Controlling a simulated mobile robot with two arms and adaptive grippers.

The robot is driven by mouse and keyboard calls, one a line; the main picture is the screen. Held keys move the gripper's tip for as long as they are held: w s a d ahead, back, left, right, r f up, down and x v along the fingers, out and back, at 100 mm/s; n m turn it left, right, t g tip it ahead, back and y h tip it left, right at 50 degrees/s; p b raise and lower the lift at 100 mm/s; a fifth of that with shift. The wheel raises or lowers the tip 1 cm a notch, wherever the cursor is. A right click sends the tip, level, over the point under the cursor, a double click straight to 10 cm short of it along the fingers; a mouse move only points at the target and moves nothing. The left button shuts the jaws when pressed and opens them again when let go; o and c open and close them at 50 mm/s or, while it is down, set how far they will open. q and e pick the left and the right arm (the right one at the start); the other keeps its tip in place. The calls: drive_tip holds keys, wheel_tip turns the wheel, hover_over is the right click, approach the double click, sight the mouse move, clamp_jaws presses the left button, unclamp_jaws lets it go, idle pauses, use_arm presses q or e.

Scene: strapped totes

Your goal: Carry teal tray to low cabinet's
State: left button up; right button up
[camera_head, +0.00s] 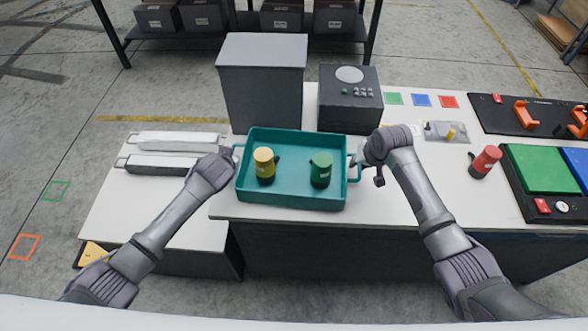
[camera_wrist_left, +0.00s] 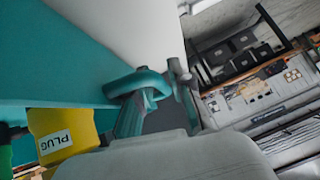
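The teal tray (camera_head: 292,200) is over the white table's front, near its left end; I cannot tell whether it touches the table. It holds a yellow plug piece (camera_head: 264,168) and a green piece (camera_head: 320,171), both upright. My left gripper (camera_head: 236,152) is at the tray's left handle; in the left wrist view its fingers (camera_wrist_left: 158,100) appear closed around the teal handle (camera_wrist_left: 138,82). My right gripper (camera_head: 356,160) is at the right handle, its finger closure unclear. The low cabinet (camera_head: 135,213) has a white top, lower than the table, at the left.
Two grey bars (camera_head: 180,140) lie at the low cabinet's back; its front top is mostly clear, with a yellow sign (camera_head: 93,254) near its front-left corner. Behind the tray stand a tall grey box (camera_head: 262,85) and a dark device (camera_head: 350,100). A red piece (camera_head: 485,162) stands right.

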use_arm(q)
clamp_jaws()
use_arm(e)
clamp_jaws()
use_arm(q)
drive_tip(key=shift+w+r, duration=0.1)
drive_tip(key=shift+r, duration=0.1)
use_arm(e)
drive_tip(key=shift+w+r, duration=0.1)
drive_tip(key=shift+r, duration=0.15)
